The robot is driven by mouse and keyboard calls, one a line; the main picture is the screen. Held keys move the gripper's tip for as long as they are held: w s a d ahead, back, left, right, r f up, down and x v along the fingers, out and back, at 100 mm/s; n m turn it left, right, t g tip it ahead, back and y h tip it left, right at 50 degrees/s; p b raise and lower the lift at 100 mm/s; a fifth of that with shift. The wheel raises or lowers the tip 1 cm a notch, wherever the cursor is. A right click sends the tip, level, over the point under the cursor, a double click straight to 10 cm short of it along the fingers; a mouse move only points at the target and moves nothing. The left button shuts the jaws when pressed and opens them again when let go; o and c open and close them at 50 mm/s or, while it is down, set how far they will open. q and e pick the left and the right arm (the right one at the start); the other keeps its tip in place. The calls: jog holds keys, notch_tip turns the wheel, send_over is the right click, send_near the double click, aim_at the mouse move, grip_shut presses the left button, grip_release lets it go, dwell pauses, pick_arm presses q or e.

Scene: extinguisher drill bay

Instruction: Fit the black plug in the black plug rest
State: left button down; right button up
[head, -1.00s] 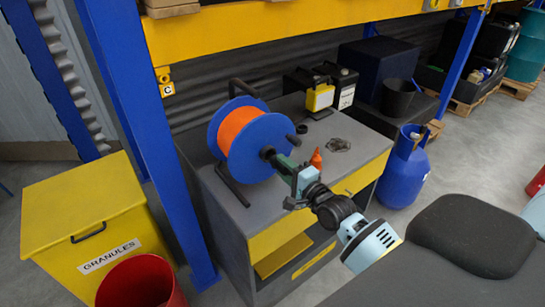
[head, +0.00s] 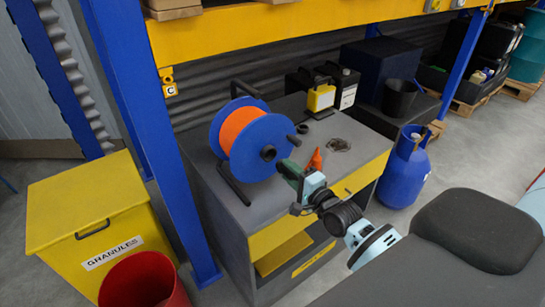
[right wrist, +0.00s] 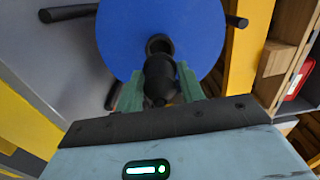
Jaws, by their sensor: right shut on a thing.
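My right gripper (head: 288,173) is off the front right of the blue reel (head: 285,143), apart from its hub. In the right wrist view its green fingers (right wrist: 160,90) are shut on the black plug (right wrist: 160,75). The plug points toward the black round hub (right wrist: 160,44) of the reel, whose open end shows just beyond it. In the head view the hub (head: 268,153) looks empty, and the plug is hard to make out by the gripper. I cannot tell for sure whether this hub is the black plug rest. My left gripper is out of view.
The reel, with orange hose or cable (head: 240,127), stands in a black frame on a grey cabinet (head: 205,150). An orange cone-shaped thing (head: 315,159), a small black ring (head: 302,129) and a yellow-black container (head: 320,98) are nearby. A blue cylinder (head: 405,165) stands right.

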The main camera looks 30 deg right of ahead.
jog(key=s+a+r, duration=0.3)
jog(key=s+a, duration=0.4)
jog(key=s+a+r+m+h, duration=0.1)
jog(key=s+a+r, duration=0.1)
jog(key=s+a, duration=0.5)
jog(key=shift+s+r+h, duration=0.3)
jog(key=shift+s+r, duration=0.1)
jog(key=shift+s, duration=0.1)
jog(key=shift+d, duration=0.15)
